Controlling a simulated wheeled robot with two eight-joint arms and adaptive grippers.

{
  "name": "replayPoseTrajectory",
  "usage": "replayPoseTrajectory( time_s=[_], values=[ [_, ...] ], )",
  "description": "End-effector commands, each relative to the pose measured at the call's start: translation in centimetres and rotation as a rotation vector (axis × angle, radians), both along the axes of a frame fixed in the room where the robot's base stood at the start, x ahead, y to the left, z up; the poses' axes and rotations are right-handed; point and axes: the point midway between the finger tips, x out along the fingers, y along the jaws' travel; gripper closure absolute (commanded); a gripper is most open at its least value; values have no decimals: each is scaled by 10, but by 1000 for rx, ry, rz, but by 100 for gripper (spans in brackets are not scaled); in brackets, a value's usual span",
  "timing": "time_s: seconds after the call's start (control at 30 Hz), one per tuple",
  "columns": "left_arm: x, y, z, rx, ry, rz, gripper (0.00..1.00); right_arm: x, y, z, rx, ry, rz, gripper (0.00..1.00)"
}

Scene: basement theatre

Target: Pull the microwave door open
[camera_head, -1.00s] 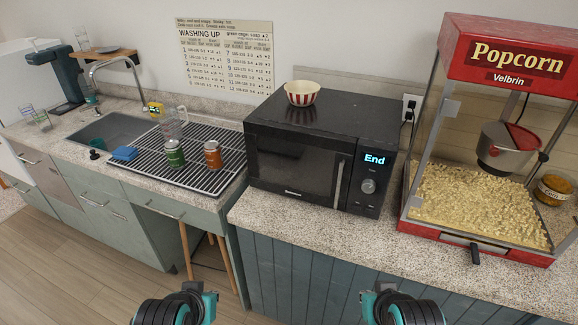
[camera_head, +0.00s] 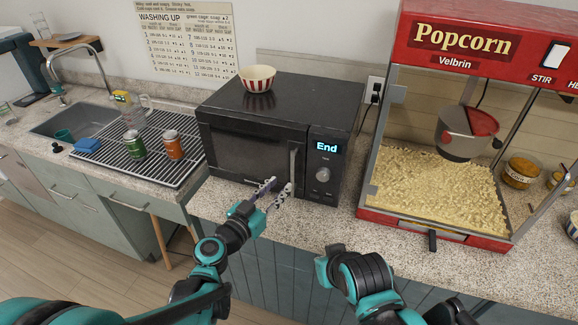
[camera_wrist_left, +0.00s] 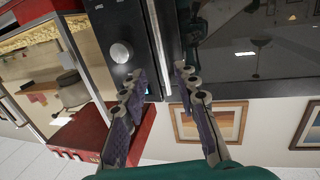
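The black microwave (camera_head: 262,133) stands on the speckled counter with its door (camera_head: 247,152) shut; its display reads "End". The upright silver handle (camera_head: 293,160) is at the door's right edge, beside the control panel and knob. My left gripper (camera_head: 280,188) is open and empty, in front of the handle's lower end. In the left wrist view the handle (camera_wrist_left: 157,35) runs down between the spread fingertips (camera_wrist_left: 160,78); I see no grip on it. My right arm shows at the bottom of the head view, but its gripper fingers do not show.
A striped bowl (camera_head: 257,79) stands on the microwave. The red popcorn machine (camera_head: 440,215) stands to the right. To the left are a drying rack (camera_head: 165,180) with cans and a jug, and a sink (camera_head: 72,120). The counter before the microwave is clear.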

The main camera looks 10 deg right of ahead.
Motion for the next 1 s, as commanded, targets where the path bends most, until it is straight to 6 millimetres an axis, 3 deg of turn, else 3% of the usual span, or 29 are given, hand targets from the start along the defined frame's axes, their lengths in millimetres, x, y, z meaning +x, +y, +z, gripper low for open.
replayPoseTrajectory(
  time_s=[0.27,0.63,1.0],
  values=[
    [15,-17,-4,-26,-45,7,70,0,0,-2,0,0,0,100],
    [54,-57,-5,-26,-44,6,70,0,0,-14,0,0,0,100],
    [62,-65,-3,-26,-44,8,70,0,0,-15,0,0,0,100]
  ],
)
